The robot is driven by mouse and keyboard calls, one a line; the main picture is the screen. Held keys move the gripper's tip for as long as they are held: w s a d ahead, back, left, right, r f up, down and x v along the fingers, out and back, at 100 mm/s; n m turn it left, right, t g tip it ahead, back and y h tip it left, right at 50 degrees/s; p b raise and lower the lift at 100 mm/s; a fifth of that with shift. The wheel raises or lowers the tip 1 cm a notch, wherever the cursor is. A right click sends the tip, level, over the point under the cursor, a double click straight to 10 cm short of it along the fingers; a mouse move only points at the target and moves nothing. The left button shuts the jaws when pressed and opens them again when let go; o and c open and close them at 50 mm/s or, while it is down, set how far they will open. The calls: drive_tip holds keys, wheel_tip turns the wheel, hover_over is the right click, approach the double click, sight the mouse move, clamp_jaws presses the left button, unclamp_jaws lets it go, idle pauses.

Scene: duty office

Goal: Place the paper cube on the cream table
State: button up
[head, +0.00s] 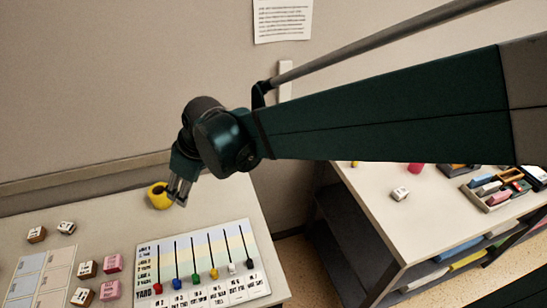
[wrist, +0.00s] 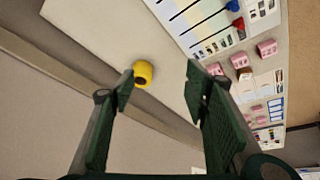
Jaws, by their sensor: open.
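My gripper (head: 179,194) is open and empty above the left cream-topped table (head: 110,222), beside a yellow rounded piece with a dark hole (head: 158,196). In the wrist view my spread fingers (wrist: 160,84) have that yellow piece (wrist: 143,74) showing beyond them, nearer the left finger. Several small cubes with printed faces stand on the left table, such as a white one (head: 66,227) and a pink one (head: 112,263). A small white cube (head: 400,193) sits on the right cream-topped table (head: 440,222). I cannot tell which is the paper cube.
A board with coloured markers on lines (head: 205,262) lies at the front of the left table. A tray of blocks (head: 500,190) and a pink piece (head: 415,168) are on the right table. A floor gap separates the tables. The wall is close behind.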

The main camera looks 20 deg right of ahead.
drive_tip(key=s+d+r+m+t+h, duration=0.1)
drive_tip(key=s+d+m, duration=0.4)
drive_tip(key=d, duration=0.9)
drive_tip(key=s+d+r+m+t+h, duration=0.2)
drive_tip(key=s+d+m, duration=0.3)
drive_tip(key=s+d, duration=0.5)
drive_tip(key=d, duration=0.4)
drive_tip(key=shift+d+r+t+h, duration=0.2)
drive_tip(key=shift+r+t+h, duration=0.1)
drive_tip(key=shift+r, duration=0.1)
